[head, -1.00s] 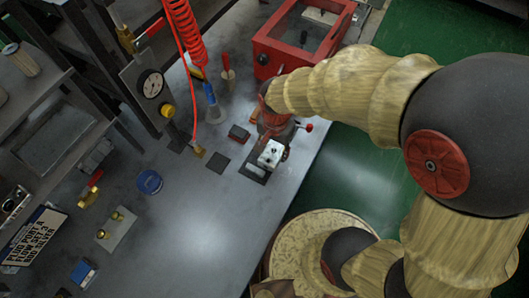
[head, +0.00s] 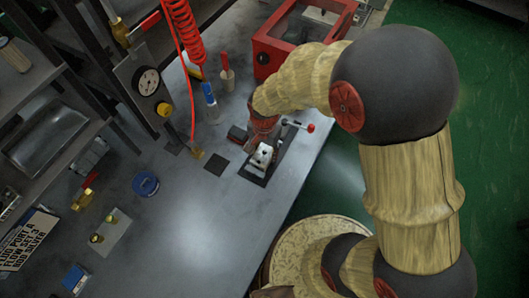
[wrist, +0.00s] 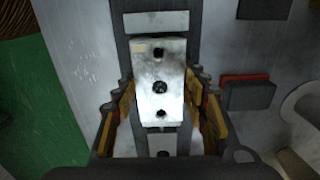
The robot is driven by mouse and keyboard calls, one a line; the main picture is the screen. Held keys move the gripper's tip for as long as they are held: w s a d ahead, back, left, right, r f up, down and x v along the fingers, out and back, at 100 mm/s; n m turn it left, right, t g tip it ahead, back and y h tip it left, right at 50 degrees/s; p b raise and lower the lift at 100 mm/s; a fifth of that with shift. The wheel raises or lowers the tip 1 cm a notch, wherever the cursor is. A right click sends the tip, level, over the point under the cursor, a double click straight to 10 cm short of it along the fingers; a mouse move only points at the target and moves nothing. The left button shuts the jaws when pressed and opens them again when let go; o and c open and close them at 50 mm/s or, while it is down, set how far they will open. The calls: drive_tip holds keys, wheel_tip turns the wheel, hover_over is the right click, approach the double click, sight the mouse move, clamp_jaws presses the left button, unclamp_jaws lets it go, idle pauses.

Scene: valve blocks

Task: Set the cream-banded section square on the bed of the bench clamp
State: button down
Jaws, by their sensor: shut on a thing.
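A pale metal block (wrist: 158,85) with dark holes in its top face is between my gripper's fingers (wrist: 160,118) in the wrist view. My gripper is shut on it. The block also shows in the head view (head: 262,155), just below my gripper (head: 262,138). It is over the dark bed of the bench clamp (head: 256,173) and looks slightly turned. I cannot tell whether it touches the bed. The clamp's red-knobbed lever (head: 311,127) stands to the right.
A dark block with a red side (head: 238,133) and a flat dark pad (head: 217,165) lie left of the clamp. A blue ring (head: 145,184) and a plate with brass fittings (head: 110,232) lie further left. A red box (head: 285,45) stands behind. The bench middle is clear.

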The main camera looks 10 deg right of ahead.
drive_tip(key=shift+f, duration=0.1)
drive_tip(key=c, duration=1)
unclamp_jaws()
wheel_tip(320, 180, up, 12)
drive_tip(key=p, duration=0.3)
wheel_tip(320, 180, up, 12)
drive_tip(key=n+t, duration=0.2)
drive_tip(key=n, duration=0.1)
hover_over(265, 152)
drive_tip(key=s+d, duration=0.2)
drive_tip(key=d, duration=0.3)
drive_tip(key=s+d+r+n+t, duration=0.3)
drive_tip(key=s+d+r, duration=0.3)
drive_tip(key=s+r, duration=0.4)
drive_tip(key=shift+s+d+n+t, duration=0.2)
drive_tip(key=shift+d+n+t, duration=0.15)
drive_tip(key=shift+n, duration=0.45)
